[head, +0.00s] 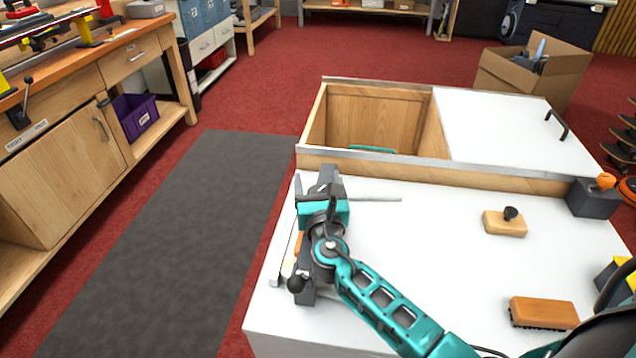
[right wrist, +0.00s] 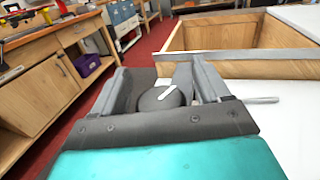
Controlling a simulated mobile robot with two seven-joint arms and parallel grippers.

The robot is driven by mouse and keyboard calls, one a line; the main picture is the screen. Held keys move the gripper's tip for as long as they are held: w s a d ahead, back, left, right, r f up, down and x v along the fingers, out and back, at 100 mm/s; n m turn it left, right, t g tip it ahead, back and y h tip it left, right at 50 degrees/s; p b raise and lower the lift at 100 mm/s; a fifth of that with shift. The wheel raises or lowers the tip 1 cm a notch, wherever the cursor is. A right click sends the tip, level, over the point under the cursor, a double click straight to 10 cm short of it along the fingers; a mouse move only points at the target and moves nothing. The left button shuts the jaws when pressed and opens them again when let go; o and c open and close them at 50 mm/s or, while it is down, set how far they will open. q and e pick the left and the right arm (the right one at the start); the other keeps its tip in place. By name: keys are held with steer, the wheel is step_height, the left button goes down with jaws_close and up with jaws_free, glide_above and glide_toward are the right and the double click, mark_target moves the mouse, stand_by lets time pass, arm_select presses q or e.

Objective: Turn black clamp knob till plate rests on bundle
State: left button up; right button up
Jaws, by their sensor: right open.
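A black round clamp knob with a white mark (right wrist: 160,99) shows in the right wrist view. My right gripper (right wrist: 163,80) is open, with one finger on each side of the knob in that view; I cannot tell whether either touches it. In the head view my right gripper (head: 328,178) is over the left part of the white bench top and hides the knob. A thin grey rod (head: 375,198) sticks out to its right, and it also shows in the right wrist view (right wrist: 262,100). The pressing plate and bundle cannot be made out clearly. My left gripper is not in view.
On the white bench top (head: 420,260) lie a wooden block with a black knob (head: 505,222) and a wooden brush (head: 543,313). A dark box with an orange ball (head: 594,197) stands at the right. An open wooden bin (head: 375,115) lies behind. The bench middle is clear.

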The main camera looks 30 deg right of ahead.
steer(key=shift+p+v, duration=0.35)
steer(key=shift+v, duration=3.45)
steer(key=shift+s, duration=0.1)
